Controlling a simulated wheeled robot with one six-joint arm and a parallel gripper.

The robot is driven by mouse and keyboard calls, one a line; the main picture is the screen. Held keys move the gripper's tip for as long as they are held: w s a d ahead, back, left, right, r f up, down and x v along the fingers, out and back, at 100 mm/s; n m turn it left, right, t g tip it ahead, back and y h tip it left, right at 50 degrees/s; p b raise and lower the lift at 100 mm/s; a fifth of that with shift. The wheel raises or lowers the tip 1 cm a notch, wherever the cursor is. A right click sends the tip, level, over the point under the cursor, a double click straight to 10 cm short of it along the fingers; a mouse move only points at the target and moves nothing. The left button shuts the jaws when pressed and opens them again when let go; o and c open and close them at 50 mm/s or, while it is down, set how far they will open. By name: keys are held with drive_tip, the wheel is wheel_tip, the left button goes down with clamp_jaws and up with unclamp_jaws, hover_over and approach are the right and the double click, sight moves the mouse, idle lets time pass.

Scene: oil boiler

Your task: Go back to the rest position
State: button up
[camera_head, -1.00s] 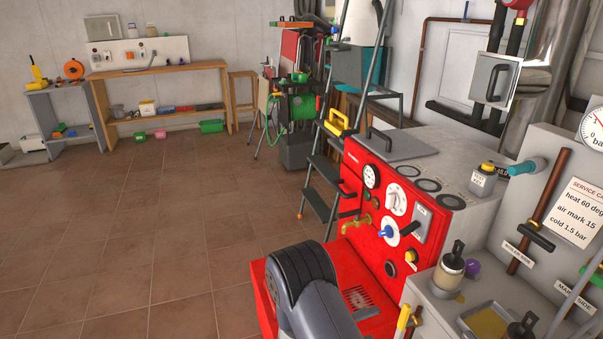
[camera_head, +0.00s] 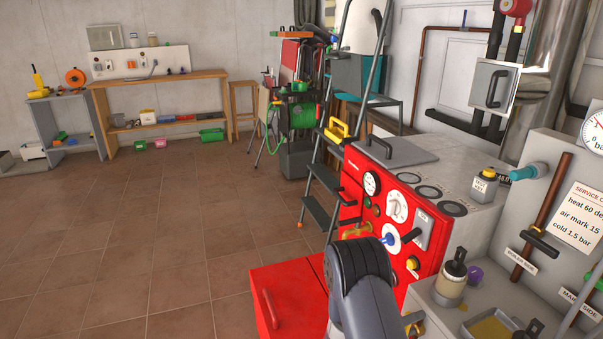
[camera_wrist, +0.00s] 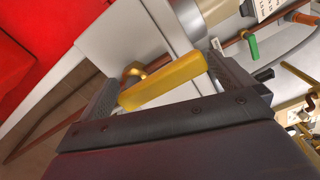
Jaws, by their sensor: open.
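My gripper (camera_wrist: 170,80) is open in the wrist view, with one dark finger on each side of a yellow handle (camera_wrist: 160,82). The handle lies across the space between the fingers; I cannot tell whether it touches either one. A brass fitting (camera_wrist: 133,72) shows beside its left end. In the head view my grey arm stands low in the middle, in front of the red boiler (camera_head: 355,200), and my gripper is hidden. Only a brass part (camera_head: 413,320) shows just right of my arm there.
A grey ledge with a bottle (camera_head: 452,285) and a tray (camera_head: 492,330) stands right of my arm. A red panel with a handle (camera_head: 268,308) is left of it. The tiled floor (camera_head: 150,230) at left is clear.

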drive_tip(key=m, duration=0.1)
drive_tip(key=m+b, duration=0.1)
drive_tip(key=s+m+b, duration=0.1)
drive_tip(key=shift+d+f, duration=0.2)
drive_tip(key=shift+f, duration=0.05)
drive_tip(key=m+b, duration=0.2)
drive_tip(key=s+m+b, duration=0.1)
drive_tip(key=m, duration=0.1)
drive_tip(key=shift+s+d+f, duration=0.1)
drive_tip(key=shift+d+f, duration=0.1)
drive_tip(key=shift+f, duration=0.2)
drive_tip(key=m+b, duration=0.2)
drive_tip(key=b, duration=0.1)
drive_tip(key=f+m+b, duration=0.1)
drive_tip(key=m, duration=0.1)
drive_tip(key=shift+s+d+b, duration=0.15)
drive_tip(key=shift+s+b, duration=0.15)
drive_tip(key=shift+s, duration=0.1)
drive_tip(key=m+b, duration=0.1)
drive_tip(key=b, duration=0.1)
drive_tip(key=f+m+b, duration=0.1)
drive_tip(key=m, duration=0.1)
drive_tip(key=shift+s+d+b, duration=0.1)
drive_tip(key=shift+s+b, duration=0.1)
drive_tip(key=shift+b, duration=0.15)
drive_tip(key=shift+s+a+r+m, duration=0.2)
drive_tip(key=shift+s+a+m, duration=0.1)
drive_tip(key=shift+a, duration=0.35)
